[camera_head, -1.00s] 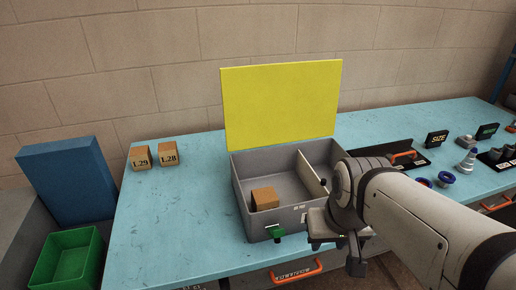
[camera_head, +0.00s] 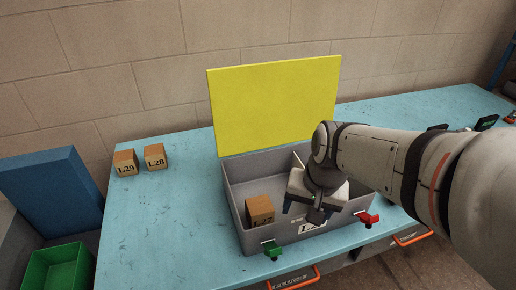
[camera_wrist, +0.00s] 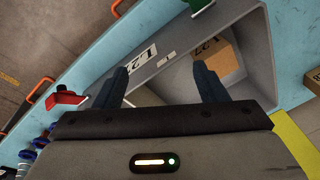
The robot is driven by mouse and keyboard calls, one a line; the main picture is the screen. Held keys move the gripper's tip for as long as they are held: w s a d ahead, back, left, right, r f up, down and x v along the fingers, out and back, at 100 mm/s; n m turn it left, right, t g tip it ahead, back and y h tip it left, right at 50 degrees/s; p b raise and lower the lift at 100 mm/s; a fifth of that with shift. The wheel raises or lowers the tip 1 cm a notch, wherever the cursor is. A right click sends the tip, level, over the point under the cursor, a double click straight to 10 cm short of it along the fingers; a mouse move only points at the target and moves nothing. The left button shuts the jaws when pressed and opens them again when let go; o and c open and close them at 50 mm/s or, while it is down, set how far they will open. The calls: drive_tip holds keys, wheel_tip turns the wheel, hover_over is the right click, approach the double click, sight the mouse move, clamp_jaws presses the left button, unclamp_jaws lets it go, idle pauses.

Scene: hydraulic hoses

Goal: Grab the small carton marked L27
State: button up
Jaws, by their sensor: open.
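The small carton marked L27 (camera_head: 260,209) is a brown box inside the left compartment of a grey box (camera_head: 232,192) whose yellow lid (camera_head: 275,103) stands open. The carton also shows in the wrist view (camera_wrist: 219,55), past the right finger, its L27 label in sight. My gripper (camera_head: 308,212) is over the front part of the grey box, to the right of the carton and apart from it. In the wrist view my gripper (camera_wrist: 163,84) has its two dark fingers spread with nothing between them. The arm hides much of the right compartment.
Cartons marked L29 (camera_head: 126,163) and L28 (camera_head: 155,158) stand on the blue table (camera_head: 150,215) at left. A green latch (camera_head: 272,250) and a red latch (camera_head: 369,219) stick out at the box front. A green bin (camera_head: 58,270) is at lower left.

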sight(257, 211)
drive_tip(key=shift+o, duration=1.4)
drive_tip(key=w+a+m+g+y+p, duration=0.1)
drive_tip(key=w+a+m+p, duration=0.3)
drive_tip(key=w+m, duration=0.1)
drive_tip(key=shift+r+g+y, duration=0.3)
drive_tip(key=shift+r, duration=0.15)
drive_tip(key=w+a+f+m, duration=0.1)
drive_tip(key=m, duration=0.1)
drive_tip(key=w+a+f+m+y+p, duration=0.1)
drive_tip(key=w+f+m, duration=0.1)
drive_tip(key=w+a+f+m+g, duration=0.1)
drive_tip(key=f+m, duration=0.1)
drive_tip(key=shift+w+a+f+p, duration=0.1)
drive_tip(key=shift+w+a+p, duration=0.1)
drive_tip(key=shift+p, duration=0.15)
drive_tip(key=shift+a+f+m+y, duration=0.3)
drive_tip(key=shift+f, duration=0.35)
drive_tip(key=shift+p+x, duration=0.45)
drive_tip(key=shift+x, duration=3.1)
drive_tip(key=shift+w+d, duration=0.1)
drive_tip(key=shift+d, duration=0.1)
drive_tip(key=shift+c, duration=0.3)
drive_tip(key=c, duration=1.1)
